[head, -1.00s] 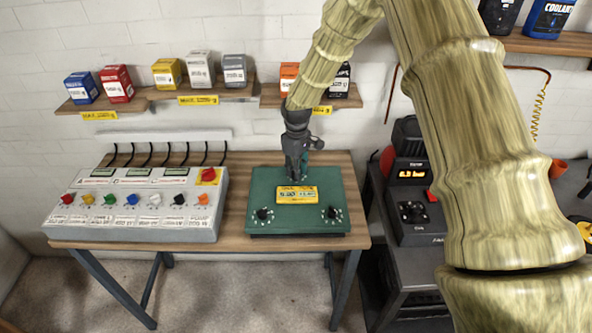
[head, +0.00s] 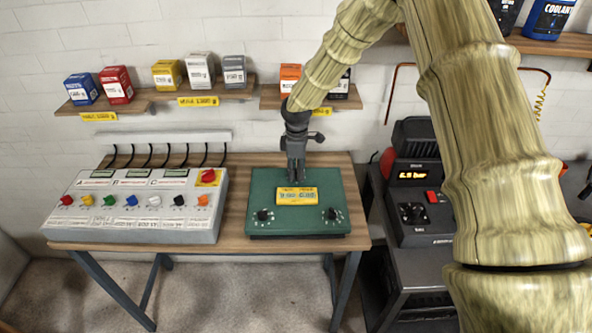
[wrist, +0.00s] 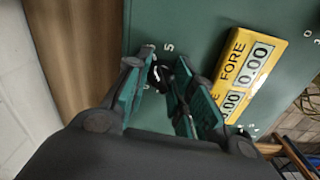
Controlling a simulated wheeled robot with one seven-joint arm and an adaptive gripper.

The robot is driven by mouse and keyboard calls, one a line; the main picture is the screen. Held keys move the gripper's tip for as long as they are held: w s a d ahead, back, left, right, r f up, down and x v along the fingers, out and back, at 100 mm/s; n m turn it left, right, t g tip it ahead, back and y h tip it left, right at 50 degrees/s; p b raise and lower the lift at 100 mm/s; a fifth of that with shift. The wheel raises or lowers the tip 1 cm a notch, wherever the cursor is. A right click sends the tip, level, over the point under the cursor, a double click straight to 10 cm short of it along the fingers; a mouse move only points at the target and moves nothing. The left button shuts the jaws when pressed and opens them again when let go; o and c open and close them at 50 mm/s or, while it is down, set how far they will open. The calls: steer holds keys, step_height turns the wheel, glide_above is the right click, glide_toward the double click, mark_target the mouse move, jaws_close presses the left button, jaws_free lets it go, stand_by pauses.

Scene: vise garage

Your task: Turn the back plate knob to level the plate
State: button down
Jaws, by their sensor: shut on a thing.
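The green plate (head: 262,205) sits on the wooden bench. A yellow display (head: 297,196) lies in its middle; in the wrist view the yellow display (wrist: 250,75) shows zeros next to "FORE", with part of its text cut off. Two black knobs, a front left one (head: 265,215) and a front right one (head: 333,214), stand on the near side. My gripper (head: 296,180) points down at the plate's back edge and hides the back plate knob in the head view. In the wrist view my gripper (wrist: 168,72) is closed around the dark back plate knob (wrist: 157,74).
A grey control box (head: 135,205) with coloured knobs stands close to the left of the plate. A dark machine (head: 418,200) with an orange readout stands to the right. Shelves with boxes (head: 198,70) hang on the wall behind. A strip of bare bench (head: 237,190) lies left of the plate.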

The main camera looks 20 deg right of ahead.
steer(key=shift+w+r, duration=0.2)
steer(key=c, duration=1.4)
jaws_free()
steer(key=shift+o, duration=1.1)
steer(key=shift+s+f, duration=0.1)
step_height(320, 180, up, 12)
